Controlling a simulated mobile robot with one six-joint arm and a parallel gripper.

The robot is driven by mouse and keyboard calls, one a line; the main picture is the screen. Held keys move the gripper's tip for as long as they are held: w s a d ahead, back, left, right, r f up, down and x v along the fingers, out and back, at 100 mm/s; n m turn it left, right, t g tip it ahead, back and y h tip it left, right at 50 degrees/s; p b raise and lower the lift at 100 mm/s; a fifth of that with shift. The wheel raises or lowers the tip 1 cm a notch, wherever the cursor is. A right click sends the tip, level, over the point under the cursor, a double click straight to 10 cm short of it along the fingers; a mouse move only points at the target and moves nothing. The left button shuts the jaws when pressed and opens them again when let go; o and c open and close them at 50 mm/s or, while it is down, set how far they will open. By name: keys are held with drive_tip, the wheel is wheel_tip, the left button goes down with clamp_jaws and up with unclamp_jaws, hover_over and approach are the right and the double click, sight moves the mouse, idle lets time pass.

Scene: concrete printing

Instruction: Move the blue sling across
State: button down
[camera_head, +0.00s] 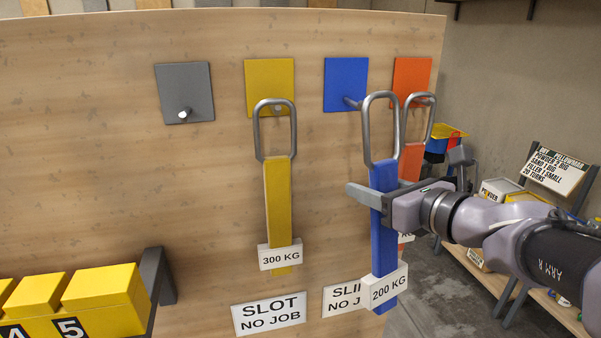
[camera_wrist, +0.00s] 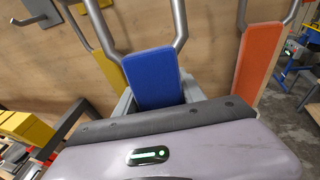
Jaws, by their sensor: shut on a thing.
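The blue sling (camera_head: 383,220) is a blue strap with a metal loop on top and a 200 KG tag at its lower end. My gripper (camera_head: 372,195) is shut on its strap, and the sling hangs upright in front of the board. Its loop is close to the blue square's peg (camera_head: 352,103); I cannot tell whether it is clear of it. In the wrist view the blue strap (camera_wrist: 154,78) stands between my fingers. The blue square (camera_head: 345,82) is bare apart from its peg. The grey square (camera_head: 184,92) has an empty peg.
A yellow sling (camera_head: 278,200), tagged 300 KG, hangs under the yellow square (camera_head: 270,87). An orange sling (camera_head: 410,162) hangs under the orange square (camera_head: 411,78), close behind my gripper. Yellow boxes (camera_head: 103,290) stand at lower left. Board space below the grey square is clear.

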drive_tip(key=shift+w+a+f+b, duration=0.2)
drive_tip(key=shift+w+a+f, duration=0.15)
drive_tip(key=shift+w, duration=1.2)
drive_tip(key=shift+w+a+f+b, duration=0.15)
drive_tip(key=shift+w+a+f, duration=0.2)
drive_tip(key=shift+w, duration=1.25)
drive_tip(key=shift+w+a+f+b, duration=0.2)
drive_tip(key=shift+w+f, duration=0.2)
drive_tip(key=shift+w, duration=1.15)
